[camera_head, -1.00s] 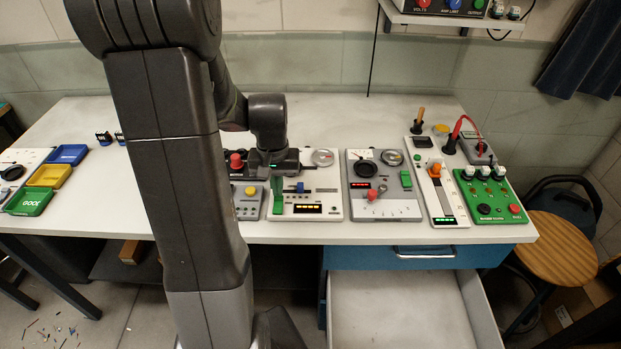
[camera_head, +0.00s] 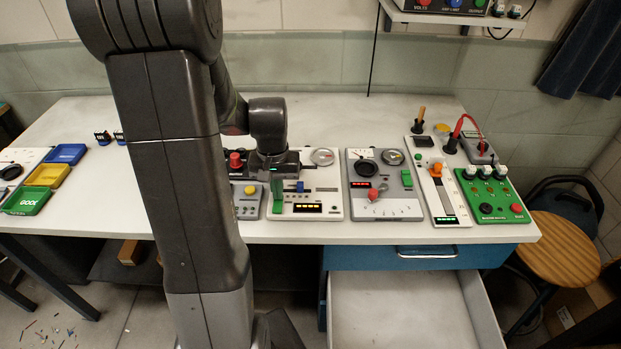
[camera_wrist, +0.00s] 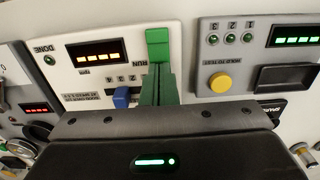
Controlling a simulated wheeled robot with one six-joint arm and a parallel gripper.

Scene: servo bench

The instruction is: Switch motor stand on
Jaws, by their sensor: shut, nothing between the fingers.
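The white panel I take for the motor stand (camera_head: 330,207) lies near the bench's front edge. It has a lit orange display, a blue slider knob (camera_head: 300,186) and a green switch (camera_head: 277,207). In the wrist view the panel (camera_wrist: 80,72) shows upside down, with the green switch (camera_wrist: 157,44) beside its RUN label and a dark DONE lamp. My gripper (camera_wrist: 158,74) is shut and empty, with its fingers close over the switch. Whether they touch it I cannot tell.
A grey panel with a yellow button (camera_head: 248,203) stands close on the left, and a grey panel with a red knob (camera_head: 384,208) on the right. A white slider panel (camera_head: 446,205) and a green box (camera_head: 490,207) lie farther right. A drawer (camera_head: 400,310) hangs open below.

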